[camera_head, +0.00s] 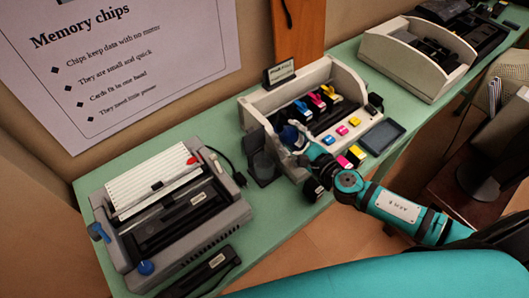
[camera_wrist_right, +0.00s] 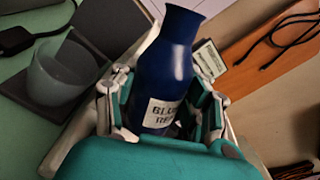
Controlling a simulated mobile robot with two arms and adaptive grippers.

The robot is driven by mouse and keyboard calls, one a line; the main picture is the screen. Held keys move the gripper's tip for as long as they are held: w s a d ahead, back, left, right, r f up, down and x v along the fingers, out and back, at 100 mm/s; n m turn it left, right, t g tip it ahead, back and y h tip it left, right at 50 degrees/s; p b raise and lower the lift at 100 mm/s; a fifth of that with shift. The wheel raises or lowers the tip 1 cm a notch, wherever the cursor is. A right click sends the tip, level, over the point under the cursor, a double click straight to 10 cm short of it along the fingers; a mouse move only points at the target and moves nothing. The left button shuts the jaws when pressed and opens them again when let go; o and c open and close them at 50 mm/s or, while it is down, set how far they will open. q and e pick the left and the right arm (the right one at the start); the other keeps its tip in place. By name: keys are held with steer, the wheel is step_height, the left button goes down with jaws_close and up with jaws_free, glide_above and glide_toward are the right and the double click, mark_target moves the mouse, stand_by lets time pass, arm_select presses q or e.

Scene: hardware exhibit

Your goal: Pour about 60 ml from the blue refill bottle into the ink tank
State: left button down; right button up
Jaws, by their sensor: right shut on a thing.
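My right gripper (camera_head: 290,148) is shut on the blue refill bottle (camera_head: 290,134), in front of the opened printer. In the right wrist view the bottle (camera_wrist_right: 168,75) stands between the fingers of the gripper (camera_wrist_right: 165,108), with its neck clear above them and a white label partly readable. A clear, cup-shaped vessel, apparently the ink tank (camera_wrist_right: 60,72), stands on a dark base left of the bottle. It also shows faintly in the head view (camera_head: 263,164), left of the gripper. Its liquid level cannot be told. My left gripper is out of view.
The beige printer (camera_head: 345,93) holds several colour cartridges behind the gripper. A grey printer (camera_head: 180,235) stands at the left and another beige machine (camera_head: 420,50) at the far right. A small sign (camera_head: 281,72) stands on the printer's back edge. Green table (camera_head: 295,215) shows bare in front.

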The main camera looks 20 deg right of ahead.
steer(key=shift+a+r+n+p, duration=0.1)
steer(key=shift+n+p, duration=0.7)
steer(key=shift+p, duration=0.2)
steer(key=r+p, duration=0.1)
steer(key=n+h+p, duration=0.1)
steer(key=p, duration=0.1)
steer(key=shift+d+r+n+p, duration=0.2)
steer(key=shift+r+n+p, duration=0.1)
steer(key=shift+r, duration=0.05)
steer(key=shift+f, duration=0.35)
steer(key=shift+d+f+n+h+p, duration=0.15)
steer(key=shift+f+n+h+p, duration=0.15)
steer(key=shift+n, duration=0.35)
steer(key=shift+d+f+n+h+p, duration=0.1)
steer(key=shift+f+n+h+p, duration=0.2)
steer(key=shift+n, duration=0.35)
steer(key=shift+a+r+n+g+h+p, duration=0.4)
steer(key=shift+r+n+p, duration=0.35)
steer(key=shift+p, duration=1.4)
steer(key=shift+f, duration=0.2)
steer(key=shift+n+p, duration=0.25)
steer(key=shift+p, duration=0.05)
steer(key=shift+f, duration=0.1)
steer(key=shift+d, duration=0.15)
